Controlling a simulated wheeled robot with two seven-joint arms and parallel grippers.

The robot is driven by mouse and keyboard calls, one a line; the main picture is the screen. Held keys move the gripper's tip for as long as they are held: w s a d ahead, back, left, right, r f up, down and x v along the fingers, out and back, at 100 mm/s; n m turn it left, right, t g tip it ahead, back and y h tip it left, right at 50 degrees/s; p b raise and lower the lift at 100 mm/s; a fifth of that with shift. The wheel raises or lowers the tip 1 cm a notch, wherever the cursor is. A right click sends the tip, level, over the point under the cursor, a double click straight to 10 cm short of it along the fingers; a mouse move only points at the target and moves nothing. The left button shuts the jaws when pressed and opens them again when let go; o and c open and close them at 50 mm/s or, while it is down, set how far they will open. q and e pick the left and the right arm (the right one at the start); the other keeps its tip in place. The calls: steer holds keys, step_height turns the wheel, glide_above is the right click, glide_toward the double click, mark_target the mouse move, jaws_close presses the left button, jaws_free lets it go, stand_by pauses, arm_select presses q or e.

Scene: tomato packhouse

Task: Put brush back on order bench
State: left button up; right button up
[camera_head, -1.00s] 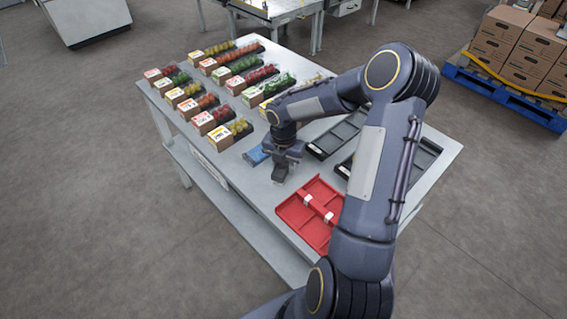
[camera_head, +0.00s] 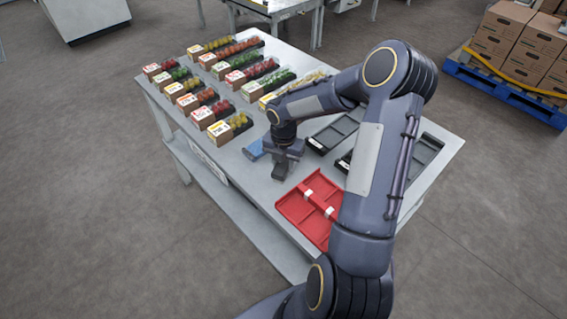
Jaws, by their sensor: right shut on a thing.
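The order bench (camera_head: 235,172) is a light grey table in the middle of the view. My right gripper (camera_head: 281,173) is low over it, between the rows of packed tomatoes and the red tray. It is shut on the brush (camera_head: 254,149), whose blue part sticks out to the left of the jaws. The rest of the brush is hidden by the gripper. I cannot tell whether the brush touches the bench top. My left gripper is not in view.
Rows of small tomato boxes (camera_head: 218,133) fill the bench's far left. Black trays (camera_head: 319,145) lie right of the gripper, partly behind my arm. Cartons on a blue pallet (camera_head: 500,88) stand at the back right.

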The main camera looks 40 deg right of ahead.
steer(key=shift+f, duration=0.4)
steer(key=o, duration=0.9)
steer(key=shift+o, duration=0.2)
steer(key=shift+c, duration=0.3)
steer(key=shift+c, duration=1.2)
steer(key=shift+r, duration=0.1)
step_height(320, 180, up, 7)
steer(key=p, duration=0.6)
